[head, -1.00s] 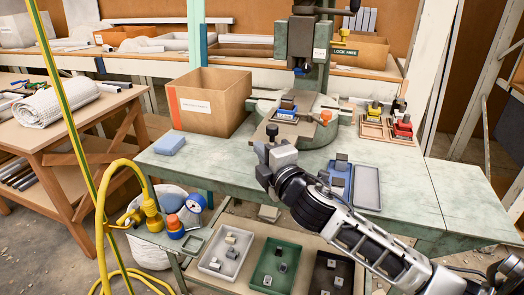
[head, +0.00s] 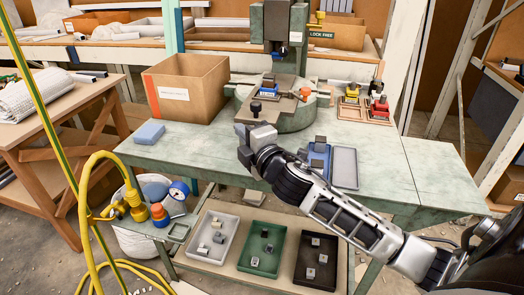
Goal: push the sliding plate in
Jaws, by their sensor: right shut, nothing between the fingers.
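The sliding plate (head: 272,99) is a brown-grey slab on the bed of the green press (head: 283,35). It juts out toward me, carrying a small blue fixture (head: 268,87). A dark knob (head: 256,107) stands at its near end. My right gripper (head: 241,142) is shut and empty, in front of the knob and slightly to its left in the picture. A gap shows between gripper and knob, and I see no contact. My left gripper is out of view.
An orange knob (head: 305,93) sits right of the plate. A cardboard box (head: 187,88) and a blue sponge (head: 149,133) are on the left of the green table (head: 390,165). A blue fixture and grey tray (head: 344,167) lie right of my gripper.

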